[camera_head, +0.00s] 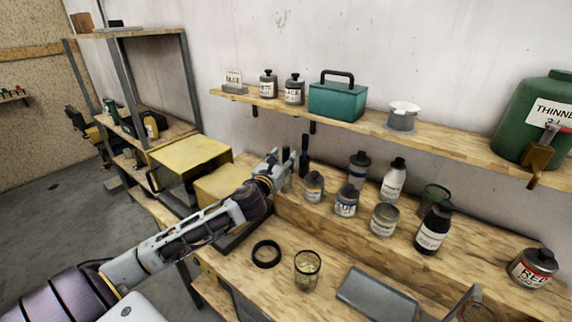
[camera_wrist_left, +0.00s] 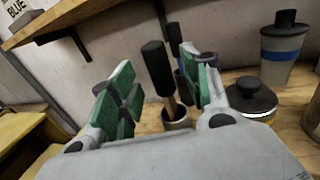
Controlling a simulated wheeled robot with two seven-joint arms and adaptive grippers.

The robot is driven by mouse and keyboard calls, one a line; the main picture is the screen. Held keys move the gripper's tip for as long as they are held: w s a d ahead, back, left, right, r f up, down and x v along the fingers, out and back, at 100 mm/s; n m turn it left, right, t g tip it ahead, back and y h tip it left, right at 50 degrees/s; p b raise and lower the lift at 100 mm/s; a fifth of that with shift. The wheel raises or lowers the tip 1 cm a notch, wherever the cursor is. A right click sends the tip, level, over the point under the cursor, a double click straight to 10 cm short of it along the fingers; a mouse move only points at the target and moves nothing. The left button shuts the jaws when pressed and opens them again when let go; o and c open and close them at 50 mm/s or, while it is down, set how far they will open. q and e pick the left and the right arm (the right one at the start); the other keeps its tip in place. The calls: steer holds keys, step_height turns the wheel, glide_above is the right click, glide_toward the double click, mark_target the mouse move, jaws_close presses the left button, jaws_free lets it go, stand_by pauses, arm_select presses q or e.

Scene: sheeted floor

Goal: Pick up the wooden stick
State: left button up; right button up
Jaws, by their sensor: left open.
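A wooden stick (camera_wrist_left: 171,106) with a thick black top stands tilted in a small cup (camera_wrist_left: 177,119) in the left wrist view. My left gripper (camera_wrist_left: 154,90) is open, with its green-padded fingers on either side of the stick in that view. The stick looks closer to the right finger; I cannot tell whether they touch. A second dark-topped stick stands behind, partly hidden by the right finger. In the head view my left gripper (camera_head: 279,168) is at the back of the bench, and its fingers partly hide the cup area.
Jars and bottles, including a black bottle (camera_head: 433,228) and a white bottle (camera_head: 393,181), stand right of the gripper. A wall shelf (camera_head: 360,123) overhangs behind. A black ring (camera_head: 266,254), a glass (camera_head: 307,268) and a grey tray (camera_head: 377,295) lie in front.

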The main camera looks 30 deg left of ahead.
arm_select(q)
steer(key=shift+w+a, duration=0.15)
steer(key=shift+w, duration=0.55)
steer(key=shift+w+a, duration=0.1)
steer(key=shift+w, duration=0.55)
steer(key=shift+c, duration=0.4)
jaws_close()
